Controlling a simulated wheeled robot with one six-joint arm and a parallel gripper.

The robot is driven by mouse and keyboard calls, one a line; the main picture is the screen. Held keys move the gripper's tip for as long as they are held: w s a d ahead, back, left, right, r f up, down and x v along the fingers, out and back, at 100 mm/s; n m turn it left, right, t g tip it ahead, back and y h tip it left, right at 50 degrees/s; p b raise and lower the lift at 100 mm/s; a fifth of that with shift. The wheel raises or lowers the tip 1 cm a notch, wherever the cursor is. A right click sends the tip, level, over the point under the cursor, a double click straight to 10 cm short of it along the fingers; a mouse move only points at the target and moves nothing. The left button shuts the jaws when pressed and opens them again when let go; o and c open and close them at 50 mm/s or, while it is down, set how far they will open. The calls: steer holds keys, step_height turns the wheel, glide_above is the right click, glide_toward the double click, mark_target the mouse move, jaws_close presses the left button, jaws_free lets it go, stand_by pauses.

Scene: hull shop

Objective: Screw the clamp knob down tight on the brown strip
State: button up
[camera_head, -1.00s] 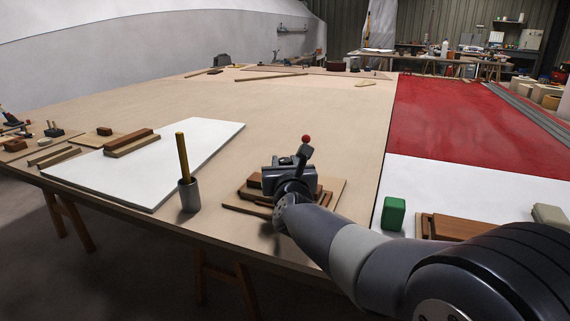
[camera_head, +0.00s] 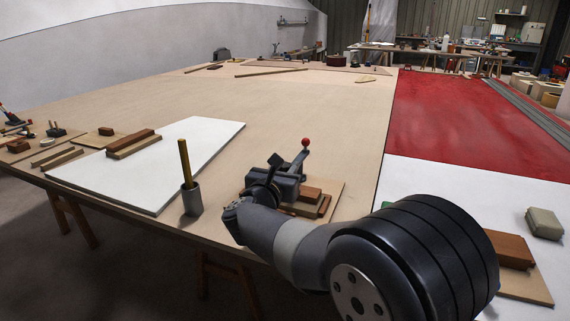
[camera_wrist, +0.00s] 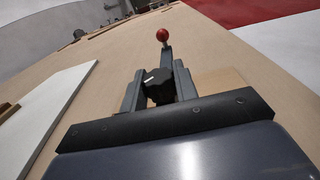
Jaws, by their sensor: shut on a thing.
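My gripper (camera_wrist: 159,84) is shut on a black clamp knob (camera_wrist: 158,92) with a white mark, one finger on each side of it. In the head view my gripper (camera_head: 287,186) is over the small board on the bench, and the knob is hidden there. A lever with a red ball (camera_head: 305,142) stands up just beyond; the ball also shows in the wrist view (camera_wrist: 162,35). Brown wooden strips (camera_head: 311,194) lie on the board (camera_head: 335,190) beside my gripper, partly covered. The contact between clamp and strip is hidden.
A grey cup with a rod (camera_head: 192,199) stands left of my gripper, near the front edge. A white panel (camera_head: 190,150) lies beyond it. My arm largely covers a green block (camera_head: 385,204). A brown block (camera_head: 515,250) lies at right.

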steer(key=m+g+h, duration=0.1)
steer(key=h, duration=0.1)
steer(key=m+g+h, duration=0.1)
steer(key=m+h, duration=0.1)
steer(key=h, duration=0.1)
steer(key=shift+m+g, duration=0.3)
steer(key=shift+m+g+h+b, duration=0.35)
steer(key=shift+m+g+h, duration=1.5)
steer(key=shift+h, duration=0.25)
steer(key=shift+g, duration=0.25)
steer(key=o, duration=0.9)
steer(key=shift+o, duration=0.2)
steer(key=p+v, duration=0.1)
steer(key=v, duration=0.9)
steer(key=shift+s+a+p, duration=0.2)
steer(key=shift+a+p, duration=0.1)
steer(key=shift+p, duration=0.1)
